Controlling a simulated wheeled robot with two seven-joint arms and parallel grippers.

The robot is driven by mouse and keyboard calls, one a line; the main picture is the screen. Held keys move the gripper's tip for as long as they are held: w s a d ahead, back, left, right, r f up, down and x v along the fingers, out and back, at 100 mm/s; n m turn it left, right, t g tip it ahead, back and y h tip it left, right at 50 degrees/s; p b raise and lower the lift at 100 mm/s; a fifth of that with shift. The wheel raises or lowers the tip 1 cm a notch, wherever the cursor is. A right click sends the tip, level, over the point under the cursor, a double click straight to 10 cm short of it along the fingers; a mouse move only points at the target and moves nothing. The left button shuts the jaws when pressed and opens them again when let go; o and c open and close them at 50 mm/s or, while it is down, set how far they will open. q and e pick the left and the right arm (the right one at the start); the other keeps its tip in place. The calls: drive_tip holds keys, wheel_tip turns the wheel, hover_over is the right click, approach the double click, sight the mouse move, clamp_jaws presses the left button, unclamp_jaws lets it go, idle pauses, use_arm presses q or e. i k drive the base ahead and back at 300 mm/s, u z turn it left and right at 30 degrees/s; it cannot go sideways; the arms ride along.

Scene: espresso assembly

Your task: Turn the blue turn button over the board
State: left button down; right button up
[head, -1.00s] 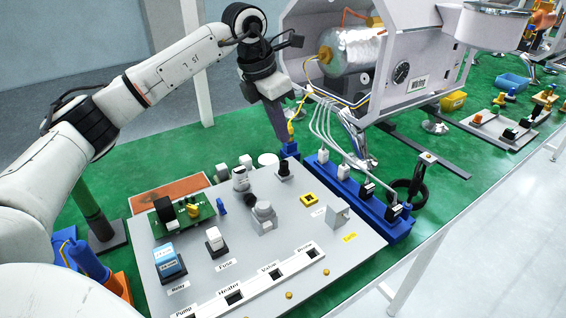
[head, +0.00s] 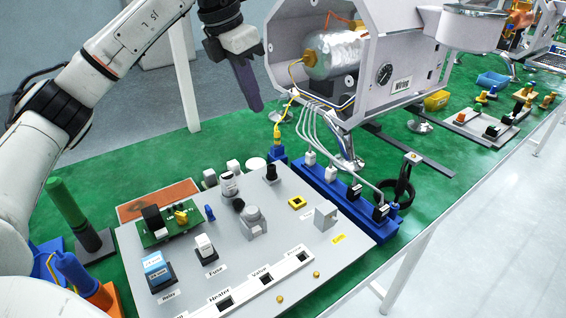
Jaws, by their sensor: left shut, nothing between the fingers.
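The blue turn button (head: 209,213) is small and stands at the right edge of the green circuit board (head: 168,228). The board lies on the grey panel (head: 262,258), with a black part and a yellow part on it. The button does not visibly reach across the board. My left gripper (head: 256,108) is shut and empty. It hangs in the air beyond the panel's far edge, up and to the right of the button and clear of it. My right gripper is not in view.
A blue relay (head: 157,272) and white fuse (head: 204,246) stand near the board. A yellow plug (head: 277,133) sits in a blue holder (head: 278,155) below my left gripper. A blue connector strip (head: 335,203) lines the panel's right side. The open espresso machine (head: 400,75) stands behind.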

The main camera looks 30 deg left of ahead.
sight(210, 217)
drive_tip(key=k, duration=1.5)
